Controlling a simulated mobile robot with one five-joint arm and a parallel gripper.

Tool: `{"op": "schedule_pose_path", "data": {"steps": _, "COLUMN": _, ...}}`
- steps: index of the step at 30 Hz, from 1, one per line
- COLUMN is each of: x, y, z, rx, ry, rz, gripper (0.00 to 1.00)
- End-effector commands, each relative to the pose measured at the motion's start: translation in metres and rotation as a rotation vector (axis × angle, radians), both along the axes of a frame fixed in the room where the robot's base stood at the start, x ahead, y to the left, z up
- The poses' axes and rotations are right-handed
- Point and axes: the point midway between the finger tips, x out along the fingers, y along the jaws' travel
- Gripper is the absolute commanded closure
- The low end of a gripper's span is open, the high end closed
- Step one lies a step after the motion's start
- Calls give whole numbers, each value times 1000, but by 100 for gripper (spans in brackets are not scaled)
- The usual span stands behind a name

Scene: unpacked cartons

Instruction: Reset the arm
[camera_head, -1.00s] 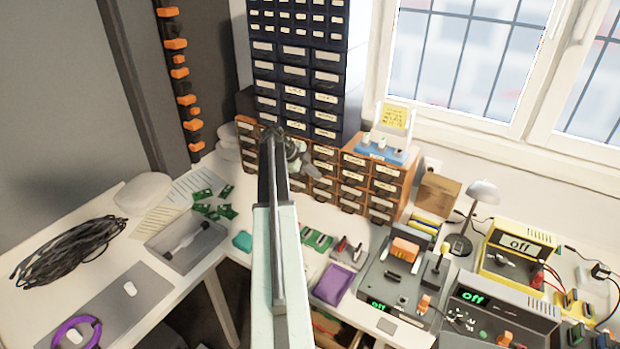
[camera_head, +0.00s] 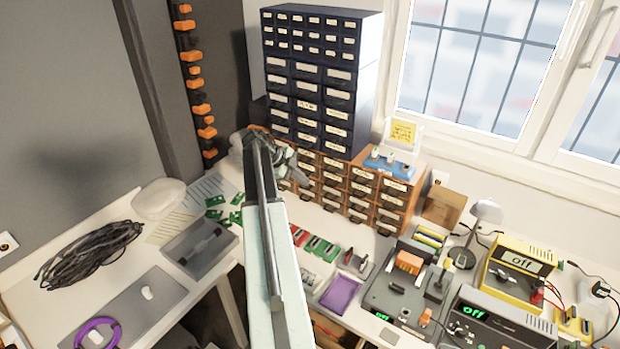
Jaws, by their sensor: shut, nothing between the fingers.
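My arm (camera_head: 270,255) reaches up from the bottom middle of the head view, over the corner of the workbench. My gripper (camera_head: 297,172) is at its far end, in front of the left part of the brown drawer cabinet (camera_head: 350,190). The gripper is small in the picture; its fingers are shut and hold nothing. It appears apart from the things on the bench.
A tall dark drawer cabinet (camera_head: 310,85) stands behind the arm. To the right are a soldering station (camera_head: 400,300), a lamp (camera_head: 486,212) and a yellow power supply (camera_head: 520,262). A grey tray (camera_head: 200,248) and a black cable coil (camera_head: 88,254) lie left.

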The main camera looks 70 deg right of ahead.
Motion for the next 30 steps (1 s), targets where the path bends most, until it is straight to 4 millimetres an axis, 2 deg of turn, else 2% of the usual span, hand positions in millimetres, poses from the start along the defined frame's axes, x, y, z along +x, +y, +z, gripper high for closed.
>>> {"op": "schedule_pose_path", "data": {"steps": 11, "x": 6, "y": 3, "z": 0, "rx": 1, "ry": 0, "rz": 6, "gripper": 100}}
{"op": "schedule_pose_path", "data": {"steps": 14, "x": 37, "y": 18, "z": 0, "rx": 1, "ry": 0, "rz": 52, "gripper": 100}}
{"op": "schedule_pose_path", "data": {"steps": 16, "x": 80, "y": 41, "z": 0, "rx": 1, "ry": -1, "rz": 116, "gripper": 100}}
{"op": "schedule_pose_path", "data": {"steps": 17, "x": 100, "y": 55, "z": 0, "rx": 1, "ry": 0, "rz": 149, "gripper": 100}}
{"op": "schedule_pose_path", "data": {"steps": 18, "x": 128, "y": 77, "z": 0, "rx": 0, "ry": 0, "rz": 198, "gripper": 100}}
{"op": "schedule_pose_path", "data": {"steps": 20, "x": 166, "y": 116, "z": -1, "rx": 7, "ry": -7, "rz": 270, "gripper": 100}}
{"op": "schedule_pose_path", "data": {"steps": 21, "x": 189, "y": 144, "z": -3, "rx": 16, "ry": -16, "rz": 316, "gripper": 100}}
{"op": "schedule_pose_path", "data": {"steps": 23, "x": 218, "y": 188, "z": -6, "rx": 34, "ry": -29, "rz": 385, "gripper": 100}}
{"op": "schedule_pose_path", "data": {"steps": 24, "x": 236, "y": 219, "z": -9, "rx": 55, "ry": -34, "rz": 440, "gripper": 100}}
{"op": "schedule_pose_path", "data": {"steps": 26, "x": 258, "y": 267, "z": -13, "rx": 97, "ry": -32, "rz": 539, "gripper": 100}}
{"op": "schedule_pose_path", "data": {"steps": 27, "x": 270, "y": 299, "z": -16, "rx": 132, "ry": -25, "rz": 617, "gripper": 100}}
{"op": "schedule_pose_path", "data": {"steps": 29, "x": 285, "y": 350, "z": -21, "rx": 191, "ry": -5, "rz": 748, "gripper": 100}}
{"op": "schedule_pose_path", "data": {"steps": 30, "x": 292, "y": 385, "z": -25, "rx": 236, "ry": 14, "rz": 846, "gripper": 100}}
